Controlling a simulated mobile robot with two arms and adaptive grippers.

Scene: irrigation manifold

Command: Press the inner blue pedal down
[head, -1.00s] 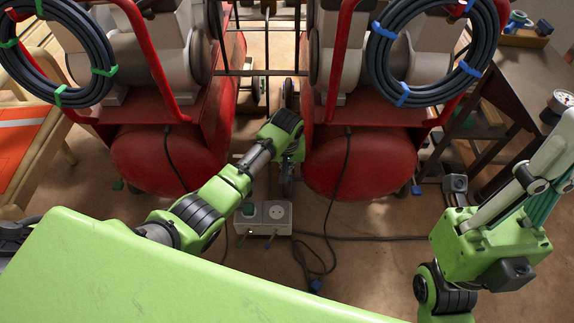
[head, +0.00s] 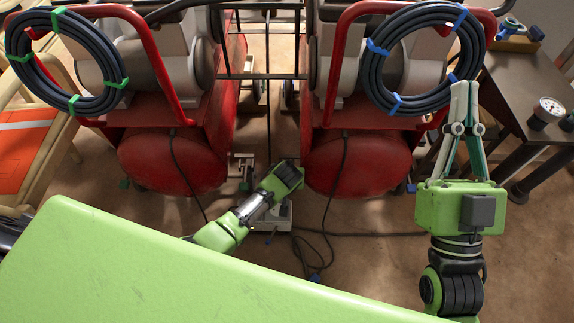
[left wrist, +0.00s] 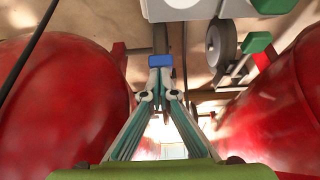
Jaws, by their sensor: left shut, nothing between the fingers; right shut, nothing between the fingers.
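The inner blue pedal (left wrist: 160,60) shows in the left wrist view as a small blue block right at the tips of my left gripper (left wrist: 159,78). It lies just beyond the closed fingertips; I cannot tell if they touch it or how far it is pressed. In the head view my left arm hides this pedal and the left fingers. The outer blue pedal (head: 411,188) is at the right side of the right red tank. My right gripper (head: 464,88) is shut, empty and raised upright on the right, in front of the hose coil with blue straps.
Red tanks (head: 160,160) and (head: 357,160) flank the narrow gap. A green pedal (left wrist: 258,42) and small wheel (left wrist: 222,44) are close by. A white socket box (head: 268,221) and dark cable (head: 330,236) lie on the floor. A dark table (head: 525,90) stands right.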

